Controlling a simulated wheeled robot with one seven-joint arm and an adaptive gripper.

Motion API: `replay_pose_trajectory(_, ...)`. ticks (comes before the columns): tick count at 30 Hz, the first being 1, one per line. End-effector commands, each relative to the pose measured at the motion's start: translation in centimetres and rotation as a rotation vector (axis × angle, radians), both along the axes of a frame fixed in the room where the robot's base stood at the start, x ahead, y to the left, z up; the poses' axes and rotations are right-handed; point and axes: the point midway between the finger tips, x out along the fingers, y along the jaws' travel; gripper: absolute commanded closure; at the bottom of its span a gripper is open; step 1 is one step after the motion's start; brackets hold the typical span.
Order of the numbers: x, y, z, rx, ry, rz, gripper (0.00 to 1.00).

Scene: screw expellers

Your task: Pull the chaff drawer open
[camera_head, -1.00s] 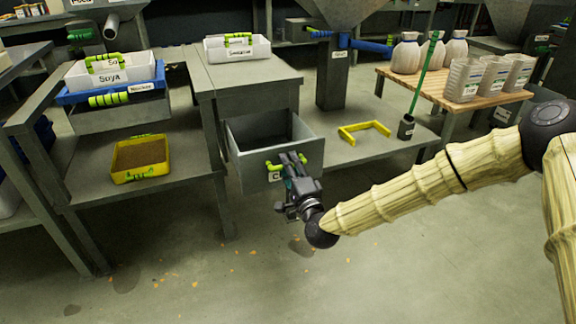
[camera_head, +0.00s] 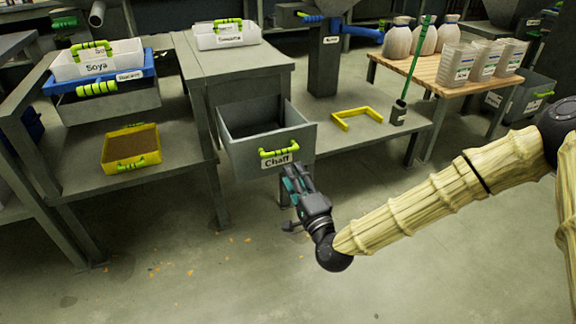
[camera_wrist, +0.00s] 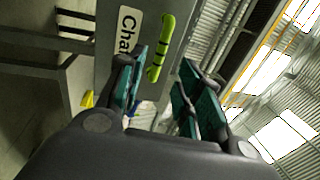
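The grey chaff drawer (camera_head: 237,154) sticks out from under the grey bench and its inside shows. A green handle (camera_head: 279,153) and a "Chaff" label are on its front; the handle also shows in the wrist view (camera_wrist: 161,48). My gripper (camera_head: 294,172) is just below and in front of the handle, apart from it. In the wrist view my gripper's fingers (camera_wrist: 165,90) are spread with nothing between them, and the handle lies beyond their tips.
A yellow tray (camera_head: 118,167) sits on the lower shelf at left, below a blue tray with a white Soya bin (camera_head: 82,68). A yellow bracket (camera_head: 343,124) lies on the low shelf at right. The floor in front is clear apart from small orange scraps.

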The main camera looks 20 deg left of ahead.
Motion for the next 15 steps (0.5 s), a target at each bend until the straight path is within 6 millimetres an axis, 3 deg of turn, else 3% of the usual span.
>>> replay_pose_trajectory(6,-1.4,-1.2,-0.3,-0.001,-0.001,0.000,0.65)
replay_pose_trajectory(15,-1.6,-1.4,-0.4,0.000,-0.001,0.000,0.65)
